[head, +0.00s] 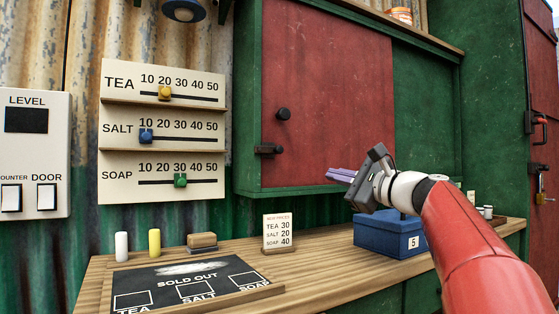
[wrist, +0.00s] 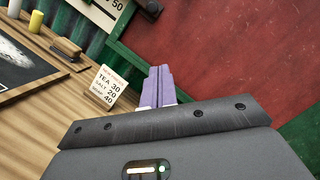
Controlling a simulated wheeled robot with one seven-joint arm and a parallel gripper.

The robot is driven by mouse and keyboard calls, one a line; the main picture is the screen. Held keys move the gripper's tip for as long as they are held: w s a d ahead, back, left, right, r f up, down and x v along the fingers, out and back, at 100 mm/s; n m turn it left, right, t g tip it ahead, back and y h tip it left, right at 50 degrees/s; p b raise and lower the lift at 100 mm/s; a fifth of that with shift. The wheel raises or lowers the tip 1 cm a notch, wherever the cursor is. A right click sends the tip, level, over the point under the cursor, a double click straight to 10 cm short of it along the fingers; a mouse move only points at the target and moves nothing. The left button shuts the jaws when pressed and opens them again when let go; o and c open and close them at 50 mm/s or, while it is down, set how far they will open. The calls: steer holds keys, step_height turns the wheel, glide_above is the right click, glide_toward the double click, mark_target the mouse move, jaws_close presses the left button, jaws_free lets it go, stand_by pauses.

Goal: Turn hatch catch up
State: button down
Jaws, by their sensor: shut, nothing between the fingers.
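The hatch is a red panel (head: 330,90) in a green frame. Its catch (head: 268,149) is a small dark bar at the panel's lower left edge, lying about level across the frame and panel. A dark piece at the top of the wrist view, likely the same catch (wrist: 150,7), lies beyond my fingertips. My gripper (head: 329,174) has its purple fingers shut together and empty. It is to the right of and a little below the catch in the head view, apart from it. The fingers also show in the wrist view (wrist: 160,70).
A round dark knob (head: 283,114) sits on the panel above the catch. Below are a wooden counter (head: 325,265), a price card (head: 278,232), a blue box (head: 385,236), a brush (head: 202,242) and a chalkboard (head: 150,280). A slider board (head: 163,108) hangs to the left.

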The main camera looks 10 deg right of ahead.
mark_target(270, 150)
steer(key=shift+w, duration=0.1)
stand_by(0.3)
steer(key=w+a+r+p, duration=0.3)
steer(key=w+a+r, duration=0.1)
steer(key=w+a, duration=0.3)
steer(key=shift+w+a, duration=0.3)
steer(key=shift+a, duration=0.1)
steer(key=shift+d+r+n+g+p, duration=0.1)
steer(key=shift+r+n+g+p, duration=0.2)
steer(key=shift+r+n+p, duration=0.55)
stand_by(0.3)
